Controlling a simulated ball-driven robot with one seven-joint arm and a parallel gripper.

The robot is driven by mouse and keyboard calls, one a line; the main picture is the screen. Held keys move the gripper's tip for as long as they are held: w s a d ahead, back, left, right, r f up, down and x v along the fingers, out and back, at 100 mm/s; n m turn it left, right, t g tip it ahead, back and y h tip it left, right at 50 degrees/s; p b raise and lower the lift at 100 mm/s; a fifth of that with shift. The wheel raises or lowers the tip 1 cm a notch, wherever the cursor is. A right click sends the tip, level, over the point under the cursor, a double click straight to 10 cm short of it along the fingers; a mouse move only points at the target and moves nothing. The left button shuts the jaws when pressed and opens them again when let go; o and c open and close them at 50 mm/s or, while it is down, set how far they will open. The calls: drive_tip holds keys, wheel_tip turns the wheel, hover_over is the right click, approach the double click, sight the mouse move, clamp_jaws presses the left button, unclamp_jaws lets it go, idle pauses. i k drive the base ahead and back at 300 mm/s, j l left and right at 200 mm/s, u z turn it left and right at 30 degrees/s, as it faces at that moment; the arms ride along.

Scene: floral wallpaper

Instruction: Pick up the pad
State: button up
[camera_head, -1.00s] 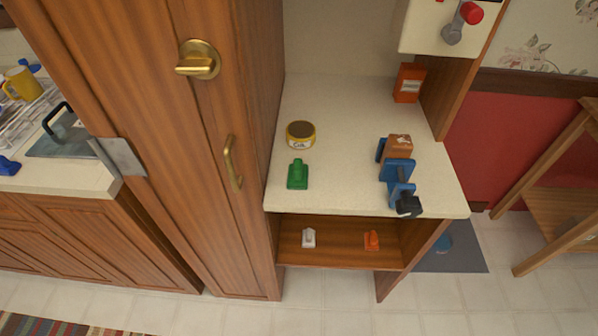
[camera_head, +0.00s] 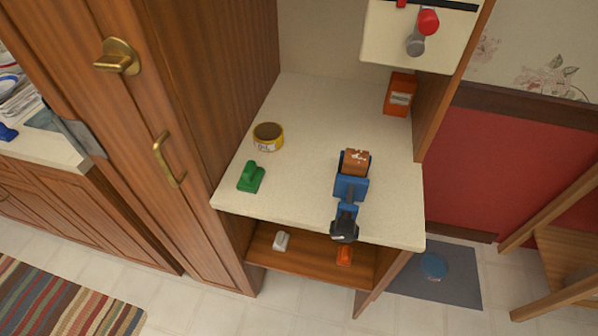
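No object is clearly recognisable as the pad. A small green object (camera_head: 250,177) is at the left, near a round yellow tin (camera_head: 268,137).
An orange box (camera_head: 400,94) stands at the back right of the counter. A white object (camera_head: 281,241) and an orange one (camera_head: 344,254) are on the shelf below. A tall wooden cupboard (camera_head: 215,90) borders the left; a wooden stand (camera_head: 570,250) is at the right.

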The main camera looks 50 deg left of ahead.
sight(252, 176)
drive_tip(key=i+l+u, duration=0.15)
drive_tip(key=u, duration=0.25)
drive_tip(key=l+u, duration=0.2)
drive_tip(key=u, duration=0.2)
drive_tip(key=i+l+u, duration=0.15)
drive_tip(key=u, duration=0.25)
drive_tip(key=l, duration=0.1)
